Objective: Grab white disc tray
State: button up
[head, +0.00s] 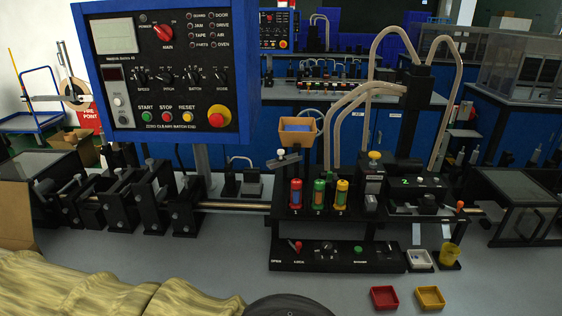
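A small white tray (420,268) sits on the grey bench at the lower right, just right of the black control strip. Small pieces lie inside it, too small to tell apart. A yellow cup (450,254) stands close to its right side. My gripper is not in view.
A red tray (384,298) and a yellow tray (430,297) lie in front of the white one. The black machine (330,258) with knobs and coloured cylinders stands to the left and behind. Yellowish folded material (75,290) covers the lower left. Bench between is clear.

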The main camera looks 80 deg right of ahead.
aim_at(417, 259)
jog(key=k, duration=0.95)
jog(key=u, duration=1.05)
jog(key=i, duration=1.7)
jog(key=z, duration=4.9)
jog(key=i, duration=1)
jog(key=u, duration=0.05)
